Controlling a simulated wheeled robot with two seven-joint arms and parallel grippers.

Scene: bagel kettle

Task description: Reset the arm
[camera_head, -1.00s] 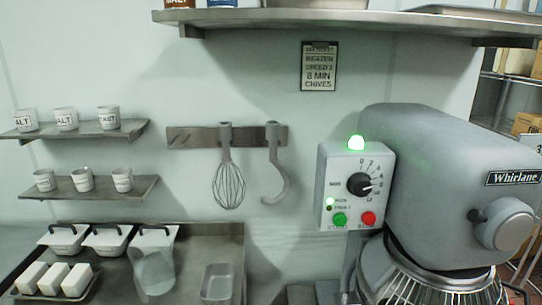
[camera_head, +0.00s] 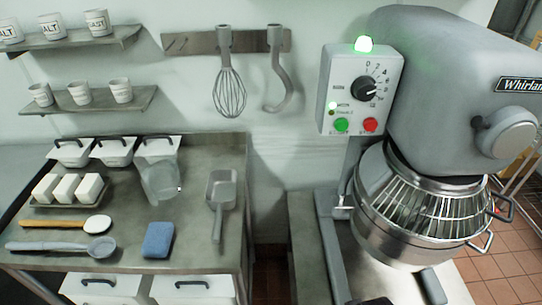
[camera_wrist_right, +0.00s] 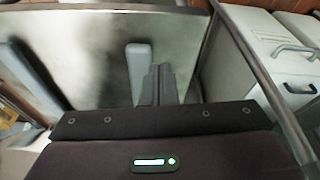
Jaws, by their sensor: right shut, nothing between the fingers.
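My right gripper (camera_wrist_right: 158,84) shows in the right wrist view, with its dark fingers together and nothing between them. It is in front of a pale metal surface (camera_wrist_right: 105,85), with a grey bar (camera_wrist_right: 138,65) just left of the fingers. I cannot tell whether the gripper touches the surface. In the head view I make out neither gripper. The stand mixer (camera_head: 450,90) stands at the right, with its steel bowl (camera_head: 390,235) under a wire guard (camera_head: 430,205). Its control box (camera_head: 350,90) has a lit green lamp (camera_head: 363,43) on top.
The steel table (camera_head: 120,235) at the left holds tubs, a clear scoop (camera_head: 160,182), a metal scoop (camera_head: 220,195), a blue sponge (camera_head: 158,240) and spoons. A whisk (camera_head: 229,90) and a hook (camera_head: 280,80) hang above. White drawers (camera_wrist_right: 285,60) border the wrist view's right side.

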